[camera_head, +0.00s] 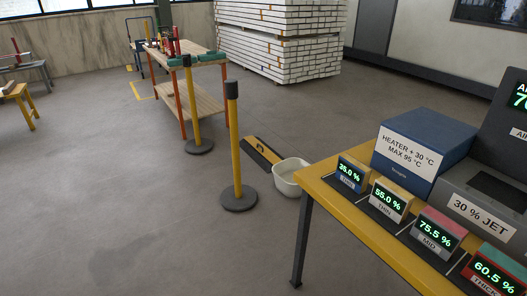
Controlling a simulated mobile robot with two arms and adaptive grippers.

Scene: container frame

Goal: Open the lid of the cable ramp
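A low black and yellow piece (262,152), which looks like the cable ramp, lies on the floor near the middle of the view. It runs diagonally, just behind a white bucket. Its yellow top, seemingly the lid, appears to lie flat, but it is too small to tell whether it is fully shut. The bucket hides part of its near right end. Neither of my grippers is in view.
A yellow post (236,150) on a round base stands left of the ramp, with another behind. The white bucket (291,176) stands beside the yellow table (345,205), which carries display boxes. A wooden workbench (196,102) stands farther back.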

